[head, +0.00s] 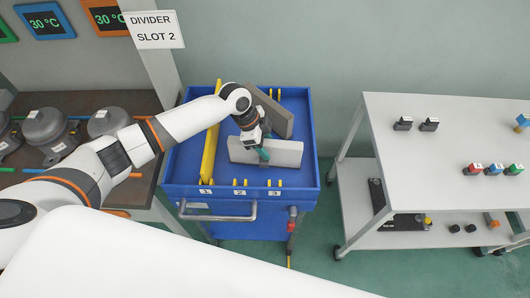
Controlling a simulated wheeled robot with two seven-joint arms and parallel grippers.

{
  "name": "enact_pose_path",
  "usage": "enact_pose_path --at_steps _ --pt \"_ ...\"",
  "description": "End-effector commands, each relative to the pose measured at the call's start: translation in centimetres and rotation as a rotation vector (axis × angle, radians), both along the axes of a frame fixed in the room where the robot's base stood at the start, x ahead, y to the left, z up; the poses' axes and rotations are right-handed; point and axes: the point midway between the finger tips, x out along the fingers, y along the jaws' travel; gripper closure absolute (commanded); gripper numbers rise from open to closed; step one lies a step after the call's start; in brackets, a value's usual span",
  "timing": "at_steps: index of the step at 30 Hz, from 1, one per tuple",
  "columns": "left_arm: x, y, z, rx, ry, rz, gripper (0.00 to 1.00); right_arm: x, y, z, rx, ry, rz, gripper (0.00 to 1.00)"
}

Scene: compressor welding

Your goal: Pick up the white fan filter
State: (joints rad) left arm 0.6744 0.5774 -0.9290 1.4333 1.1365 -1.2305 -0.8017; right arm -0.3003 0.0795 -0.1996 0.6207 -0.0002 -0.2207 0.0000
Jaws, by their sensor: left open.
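The white fan filter (286,153) looks like a pale, long block lying crosswise on the blue cart (188,180). My left gripper (262,153) is open, reaching down over the middle of this block and hiding part of it. Whether the fingers touch it cannot be told. A darker grey block (275,114) stands slanted just behind it, partly hidden by my left wrist. My right gripper is not in view.
A yellow divider (211,147) stands along the cart's left side, near labels 1, 2 and 3. Yellow pegs (278,183) stick up at the front. A compressor bench (140,101) is at left; a white shelf table (440,145) stands at right.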

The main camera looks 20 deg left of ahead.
Motion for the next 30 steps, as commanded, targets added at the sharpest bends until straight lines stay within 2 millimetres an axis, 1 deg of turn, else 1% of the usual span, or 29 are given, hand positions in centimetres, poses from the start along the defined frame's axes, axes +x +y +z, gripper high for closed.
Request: enact_pose_path --at_steps 6,7,14,15,17,25,28,30 --pt "0.0 0.0 -0.3 0.000 0.000 0.001 0.45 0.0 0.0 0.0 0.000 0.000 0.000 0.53" --pt "0.0 0.0 -0.3 0.000 0.000 0.001 0.47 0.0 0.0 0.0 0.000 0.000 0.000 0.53" --pt "0.0 0.0 -0.3 0.000 0.000 0.001 0.85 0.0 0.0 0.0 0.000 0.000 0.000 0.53" --pt "0.0 0.0 -0.3 0.000 0.000 0.000 0.91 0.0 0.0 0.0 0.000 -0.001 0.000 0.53" --pt "0.0 0.0 -0.3 0.000 0.000 0.000 1.00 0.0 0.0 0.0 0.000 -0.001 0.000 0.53" --pt "0.0 0.0 -0.1 0.000 0.000 0.000 1.00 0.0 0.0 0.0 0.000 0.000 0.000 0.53" --pt "0.1 0.0 0.6 -0.001 -0.003 -0.001 1.00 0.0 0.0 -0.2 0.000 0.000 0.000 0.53" --pt "0.1 0.0 1.7 -0.002 -0.004 -0.001 1.00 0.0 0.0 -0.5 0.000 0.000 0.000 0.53"
